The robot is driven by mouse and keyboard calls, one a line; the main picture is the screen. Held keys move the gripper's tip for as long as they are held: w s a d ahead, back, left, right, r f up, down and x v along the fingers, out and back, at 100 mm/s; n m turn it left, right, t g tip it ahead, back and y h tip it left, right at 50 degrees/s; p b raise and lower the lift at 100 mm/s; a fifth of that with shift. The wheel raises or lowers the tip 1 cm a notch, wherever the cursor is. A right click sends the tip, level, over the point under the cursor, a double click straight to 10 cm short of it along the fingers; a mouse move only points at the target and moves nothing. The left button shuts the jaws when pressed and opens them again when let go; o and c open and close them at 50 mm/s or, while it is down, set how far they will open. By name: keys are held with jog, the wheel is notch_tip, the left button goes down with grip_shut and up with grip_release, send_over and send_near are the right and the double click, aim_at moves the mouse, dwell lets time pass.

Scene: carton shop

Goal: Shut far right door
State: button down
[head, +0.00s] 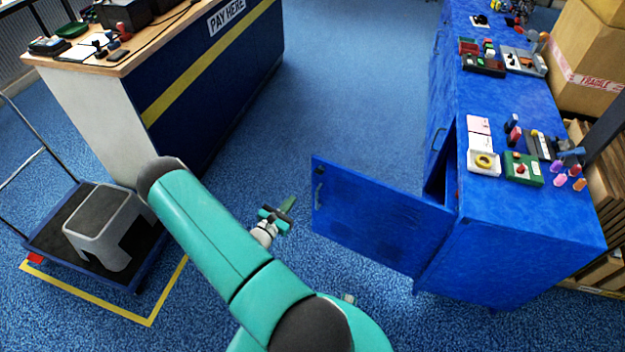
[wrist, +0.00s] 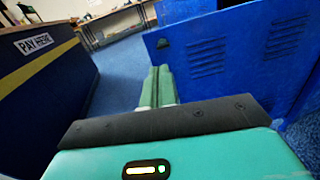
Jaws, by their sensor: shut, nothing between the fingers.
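A blue cabinet (head: 530,230) stands at the right in the head view. Its near door (head: 385,220) is open and sticks out to the left from the cabinet front, with its handle (head: 319,190) near the free edge. The door also fills the right of the wrist view (wrist: 235,60), showing louvre slots and a dark handle (wrist: 163,43). My gripper (head: 289,203) is shut and empty, just left of the door's free edge in the head view. Its green fingers show together in the wrist view (wrist: 157,85); I cannot tell whether they touch the door.
Another cabinet door with a handle (head: 438,139) farther along looks shut. Small goods and trays lie on the cabinet top. A pay counter (head: 200,90) stands at the upper left, and a trolley (head: 150,262) with a grey step stool (head: 105,230) at the left. Blue carpet between is clear.

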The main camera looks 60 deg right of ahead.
jog(key=s+d+f+n+t, duration=0.1)
jog(key=d+f, duration=0.1)
jog(key=d, duration=1.2)
jog(key=shift+s+f, duration=0.15)
jog(key=shift+s, duration=0.2)
jog(key=shift+d, duration=0.2)
